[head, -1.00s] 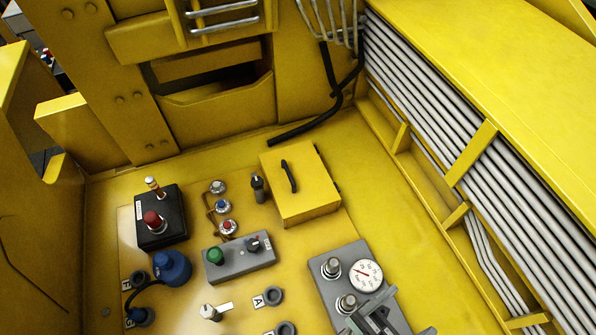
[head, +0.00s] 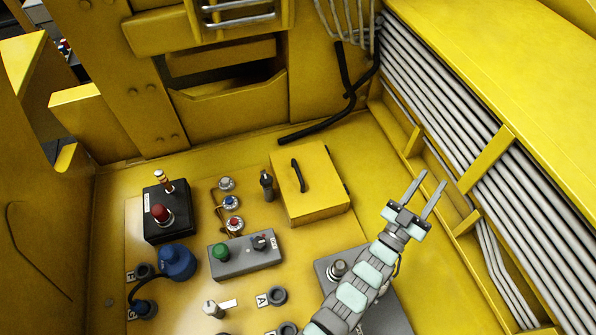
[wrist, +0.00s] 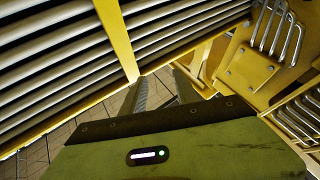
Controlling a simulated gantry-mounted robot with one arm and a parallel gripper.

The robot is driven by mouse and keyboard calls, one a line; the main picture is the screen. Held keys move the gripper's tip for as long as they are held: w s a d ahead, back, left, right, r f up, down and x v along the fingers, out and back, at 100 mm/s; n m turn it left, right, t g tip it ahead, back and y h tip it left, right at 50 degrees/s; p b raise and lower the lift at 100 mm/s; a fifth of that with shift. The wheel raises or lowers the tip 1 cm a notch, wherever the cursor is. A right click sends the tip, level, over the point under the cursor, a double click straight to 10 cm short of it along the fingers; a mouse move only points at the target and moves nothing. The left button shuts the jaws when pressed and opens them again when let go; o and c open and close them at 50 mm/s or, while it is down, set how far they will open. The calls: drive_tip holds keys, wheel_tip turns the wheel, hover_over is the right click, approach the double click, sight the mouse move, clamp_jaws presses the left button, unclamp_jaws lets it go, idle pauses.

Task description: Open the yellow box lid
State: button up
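The yellow box (head: 312,200) stands on the yellow panel, with its lid (head: 306,178) shut. A black handle (head: 297,175) is on the lid's left part, and dark hinges show along the right edge. My gripper (head: 429,196) is to the right of the box, apart from it and in front of the pipes. Its two fingers are spread with nothing between them. The wrist view does not show the box.
Grey pipes (head: 470,140) and yellow ribs (head: 487,160) run close to the right of my gripper. A black box with a red button (head: 163,215), a grey button box (head: 245,256) and a blue connector (head: 177,262) stand left of and below the yellow box. A black stalk (head: 267,187) is just left of it.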

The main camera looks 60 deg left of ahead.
drive_tip(key=w+a+f+n+g, duration=0.2)
drive_tip(key=a+f+g, duration=0.15)
drive_tip(key=a, duration=0.45)
drive_tip(key=w+a+f+n+g+b, duration=0.1)
drive_tip(key=w+a+f+g, duration=0.2)
drive_tip(key=a, duration=0.5)
drive_tip(key=w+a+f+n+g, duration=0.2)
drive_tip(key=a+f+g, duration=0.25)
drive_tip(key=a, duration=0.35)
drive_tip(key=n+g+h+b, duration=0.2)
drive_tip(key=n+g+h, duration=0.4)
drive_tip(key=g, duration=0.4)
approach(299, 173)
drive_tip(key=shift+m+h, duration=0.6)
drive_tip(key=shift+h, duration=0.1)
drive_tip(key=f, duration=0.2)
drive_tip(key=f+p, duration=0.1)
drive_tip(key=f, duration=0.1)
drive_tip(key=f+p, duration=0.1)
drive_tip(key=f, duration=0.1)
drive_tip(key=shift+w+a, duration=0.15)
drive_tip(key=shift+a, duration=0.15)
drive_tip(key=shift+w+a+f+t, duration=0.1)
drive_tip(key=shift+w+f+t, duration=0.2)
drive_tip(key=shift+f, duration=0.8)
